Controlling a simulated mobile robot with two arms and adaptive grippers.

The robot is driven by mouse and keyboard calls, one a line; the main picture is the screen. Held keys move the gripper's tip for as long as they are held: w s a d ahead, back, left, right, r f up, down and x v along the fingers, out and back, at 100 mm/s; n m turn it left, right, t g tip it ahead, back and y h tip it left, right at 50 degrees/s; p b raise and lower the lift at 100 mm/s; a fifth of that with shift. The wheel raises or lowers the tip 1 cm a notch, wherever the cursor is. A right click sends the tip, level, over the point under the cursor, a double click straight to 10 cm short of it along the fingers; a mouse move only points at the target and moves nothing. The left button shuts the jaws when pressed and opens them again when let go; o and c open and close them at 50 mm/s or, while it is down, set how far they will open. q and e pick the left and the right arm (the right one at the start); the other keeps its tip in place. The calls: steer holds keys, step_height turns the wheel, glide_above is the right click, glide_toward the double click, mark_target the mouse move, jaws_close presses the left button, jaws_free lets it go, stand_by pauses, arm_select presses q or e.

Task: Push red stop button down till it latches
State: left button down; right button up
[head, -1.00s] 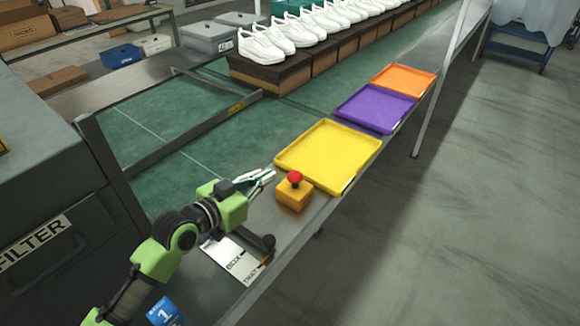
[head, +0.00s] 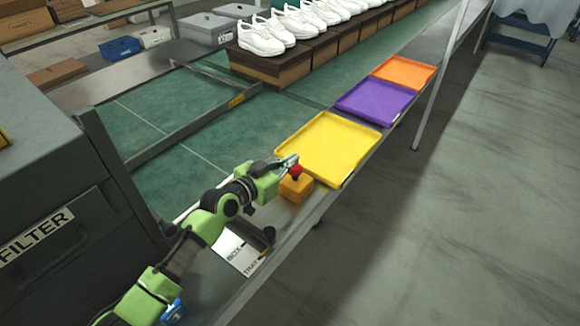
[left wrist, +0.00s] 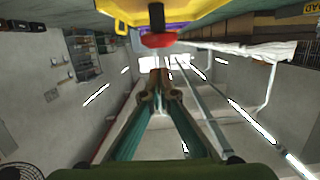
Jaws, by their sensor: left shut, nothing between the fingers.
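The red stop button (head: 297,170) is a round red head on a yellow box (head: 296,187). The box stands on the grey rail of the line, in front of the yellow tray. My left gripper (head: 291,160) is shut and empty, close beside the red head on its upper left in the head view. I cannot tell whether it touches the head. My right gripper is not in view.
A yellow tray (head: 335,148), a purple tray (head: 376,103) and an orange tray (head: 404,72) lie in a row along the line. White shoes (head: 262,38) stand on brown boxes behind. A dark FILTER cabinet (head: 45,190) is at the left. Open floor lies right.

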mark_target(291, 174)
arm_select(q)
steer(key=shift+a+f, duration=0.1)
steer(key=shift+f, duration=1.05)
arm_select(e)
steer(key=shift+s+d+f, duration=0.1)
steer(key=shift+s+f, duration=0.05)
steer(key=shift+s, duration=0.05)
